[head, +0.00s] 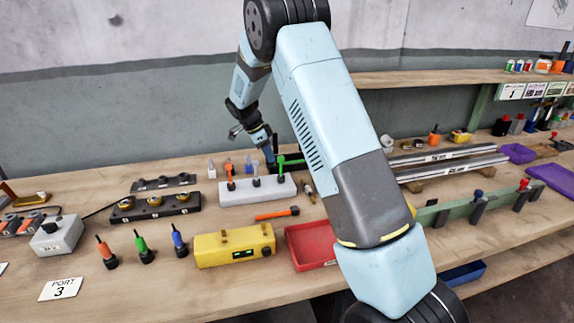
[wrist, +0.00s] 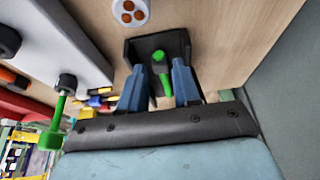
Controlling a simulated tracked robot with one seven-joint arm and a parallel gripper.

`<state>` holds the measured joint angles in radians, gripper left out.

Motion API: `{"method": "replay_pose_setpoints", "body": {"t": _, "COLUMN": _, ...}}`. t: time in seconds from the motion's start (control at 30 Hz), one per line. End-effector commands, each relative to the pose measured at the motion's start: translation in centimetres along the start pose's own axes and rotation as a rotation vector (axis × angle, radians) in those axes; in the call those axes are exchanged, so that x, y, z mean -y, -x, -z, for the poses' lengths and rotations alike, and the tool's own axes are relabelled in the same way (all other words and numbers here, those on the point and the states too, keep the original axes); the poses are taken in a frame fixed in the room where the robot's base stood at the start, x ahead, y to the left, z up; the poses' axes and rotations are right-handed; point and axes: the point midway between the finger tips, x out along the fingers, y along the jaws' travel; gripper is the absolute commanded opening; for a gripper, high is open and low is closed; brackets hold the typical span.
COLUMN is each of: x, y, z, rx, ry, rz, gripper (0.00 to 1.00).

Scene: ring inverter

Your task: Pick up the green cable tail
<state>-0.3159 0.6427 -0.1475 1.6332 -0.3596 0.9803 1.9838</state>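A green piece with a rounded end, which looks like the green cable tail (wrist: 161,68), lies in a black open holder (wrist: 131,49) in the wrist view. My gripper (wrist: 159,82) has its two blue fingers spread on either side of it, with small gaps visible, so it looks open and not closed on it. In the head view my gripper (head: 271,154) points down at the back of the bench by the black holder (head: 297,168). Another green upright plug (wrist: 61,98) stands on the white block (wrist: 75,40) beside the gripper.
The white block (head: 228,197) holds orange, pale and green plugs close to my gripper. A yellow box (head: 215,250), a red tray (head: 308,254) and loose coloured plugs (head: 142,245) stand nearer the front. The grey wall is close behind.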

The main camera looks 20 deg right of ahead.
Motion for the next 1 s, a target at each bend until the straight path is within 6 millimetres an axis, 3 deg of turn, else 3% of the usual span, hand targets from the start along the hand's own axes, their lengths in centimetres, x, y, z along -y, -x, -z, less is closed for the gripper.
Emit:
{"method": "replay_pose_setpoints", "body": {"t": 0.2, "x": -0.1, "y": -3.1, "z": 0.2, "rx": 0.000, "ry": 0.001, "rz": -0.002, "gripper": 0.32}}
{"method": "replay_pose_setpoints", "body": {"t": 0.5, "x": -0.1, "y": -3.6, "z": 0.2, "rx": 0.000, "ry": 0.000, "rz": -0.001, "gripper": 0.31}}
{"method": "replay_pose_setpoints", "body": {"t": 0.83, "x": -0.1, "y": -3.7, "z": 0.2, "rx": 0.000, "ry": 0.000, "rz": -0.001, "gripper": 0.00}}
{"method": "replay_pose_setpoints", "body": {"t": 1.0, "x": -0.1, "y": -3.7, "z": 0.2, "rx": 0.000, "ry": 0.000, "rz": -0.001, "gripper": 0.00}}
